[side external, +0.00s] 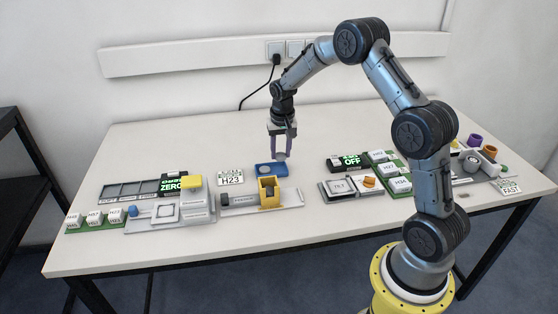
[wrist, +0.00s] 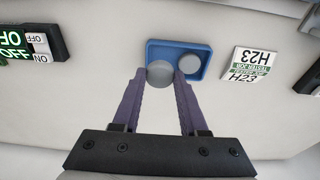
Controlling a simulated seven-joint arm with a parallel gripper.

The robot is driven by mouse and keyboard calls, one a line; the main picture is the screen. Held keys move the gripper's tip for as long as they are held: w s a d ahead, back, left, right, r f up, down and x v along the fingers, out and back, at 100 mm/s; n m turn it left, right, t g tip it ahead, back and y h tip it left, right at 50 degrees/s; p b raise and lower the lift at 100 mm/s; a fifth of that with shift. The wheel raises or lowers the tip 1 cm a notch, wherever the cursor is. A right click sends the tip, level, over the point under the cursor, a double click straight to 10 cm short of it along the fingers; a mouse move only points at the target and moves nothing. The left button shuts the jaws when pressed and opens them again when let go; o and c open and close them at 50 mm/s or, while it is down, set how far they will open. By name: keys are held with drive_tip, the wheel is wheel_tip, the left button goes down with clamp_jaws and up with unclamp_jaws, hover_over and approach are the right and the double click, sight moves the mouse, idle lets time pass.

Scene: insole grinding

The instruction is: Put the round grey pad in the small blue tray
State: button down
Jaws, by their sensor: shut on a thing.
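My gripper (wrist: 159,76) has two purple fingers shut on a round grey pad (wrist: 160,70). In the side external view my gripper (side external: 281,153) points down above the small blue tray (side external: 281,173), near its back right part. The tray also shows in the wrist view (wrist: 208,50), where the held pad overlaps its lower left corner. Another round grey disc (wrist: 190,64) lies inside the tray, beside the held pad in the picture. The gap between the held pad and the tray floor cannot be judged exactly.
A white H23 card (side external: 230,177) lies left of the tray. A yellow block fixture (side external: 269,193) stands just in front of it. The table behind the tray is clear.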

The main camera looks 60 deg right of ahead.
sight(280, 155)
drive_tip(key=shift+w+d+f, duration=0.15)
drive_tip(key=shift+w+f, duration=0.2)
drive_tip(key=shift+f, duration=0.05)
drive_tip(key=shift+w+f, duration=0.1)
drive_tip(key=shift+f, duration=1.6)
drive_tip(key=shift+f, duration=0.25)
